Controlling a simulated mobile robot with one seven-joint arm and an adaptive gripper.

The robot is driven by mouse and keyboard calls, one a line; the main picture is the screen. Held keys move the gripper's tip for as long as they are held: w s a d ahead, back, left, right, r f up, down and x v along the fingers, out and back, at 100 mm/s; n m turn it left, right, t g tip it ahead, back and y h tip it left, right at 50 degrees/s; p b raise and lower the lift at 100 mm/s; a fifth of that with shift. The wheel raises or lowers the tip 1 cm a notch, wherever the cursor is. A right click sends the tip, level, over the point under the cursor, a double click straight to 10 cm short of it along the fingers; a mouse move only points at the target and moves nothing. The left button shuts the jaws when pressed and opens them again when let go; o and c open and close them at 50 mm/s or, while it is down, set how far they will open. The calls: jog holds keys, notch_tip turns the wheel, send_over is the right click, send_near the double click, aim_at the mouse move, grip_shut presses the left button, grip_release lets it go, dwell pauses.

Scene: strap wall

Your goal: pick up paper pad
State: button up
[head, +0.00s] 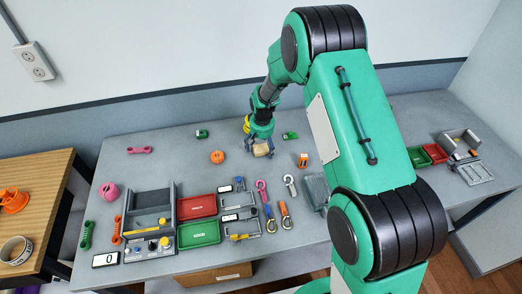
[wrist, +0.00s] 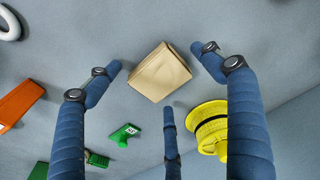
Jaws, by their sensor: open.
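The paper pad (wrist: 158,73) is a small tan block with pale page edges, lying on the grey table. It sits between my blue fingertips in the wrist view. In the head view the pad (head: 261,150) is partly covered by my gripper (head: 257,142), which is just above it. My gripper (wrist: 156,66) is open, with one finger at the left of the pad, one at the right and one below it in the picture. I see no clear contact between the fingers and the pad.
A yellow spool-like object (wrist: 212,125) stands close by my right finger. A green piece (wrist: 123,135) and an orange block (wrist: 18,105) lie nearby. Red (head: 197,207) and green (head: 199,234) trays and several tools lie at the front.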

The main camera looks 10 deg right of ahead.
aim_at(261, 148)
jog(key=shift+c, duration=0.3)
jog(key=c, duration=0.9)
jog(key=shift+o, duration=0.2)
jog(key=shift+r, duration=0.1)
jog(key=shift+r, duration=0.5)
jog(key=shift+s+r+p, duration=0.2)
jog(key=shift+r, duration=0.4)
jog(key=shift+s+r+p, duration=0.15)
jog(key=shift+s+r, duration=0.05)
jog(key=shift+r, duration=0.4)
jog(key=s, duration=0.5)
jog(key=s+r, duration=0.1)
jog(key=s, duration=0.4)
jog(key=s+p, duration=0.1)
jog(key=s, duration=0.4)
jog(key=shift+s+d+r, duration=0.1)
jog(key=shift+d+r, duration=0.1)
jog(key=shift+d, duration=0.15)
